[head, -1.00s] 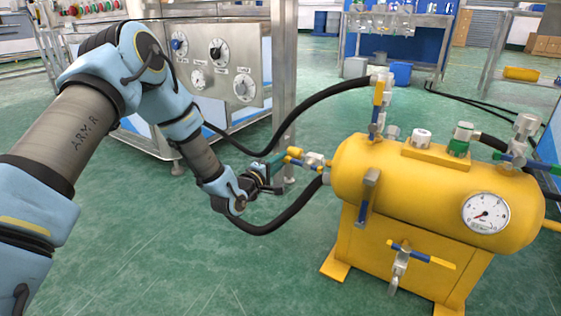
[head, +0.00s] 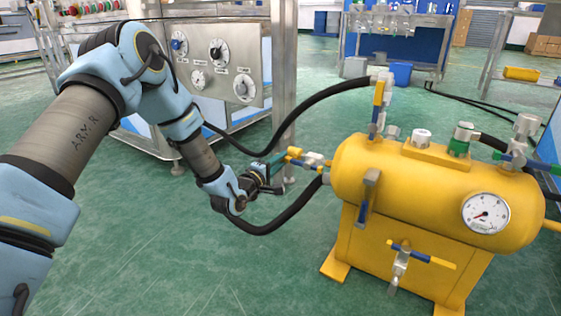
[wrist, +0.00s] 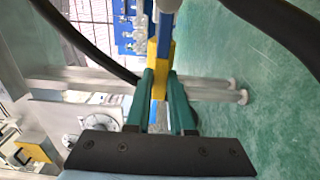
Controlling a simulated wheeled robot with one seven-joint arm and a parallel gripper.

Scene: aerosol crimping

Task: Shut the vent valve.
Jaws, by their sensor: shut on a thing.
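My gripper (head: 283,158) is at the left end of the yellow tank (head: 400,180). Its green fingers are shut on a yellow-and-blue lever handle (head: 294,153) of a small valve (head: 314,160) there. In the wrist view, the handle (wrist: 164,50) stands between the two fingers of my gripper (wrist: 161,82). The fingers hide part of the handle. No label that names the vent valve is readable.
A black hose (head: 290,125) arches behind my gripper, and another (head: 262,229) loops below it. Other levers stand on the tank's top (head: 377,100), side (head: 363,207) and front (head: 420,253). A steel cabinet (head: 215,75) with knobs stands behind my arm. Green floor is clear in front.

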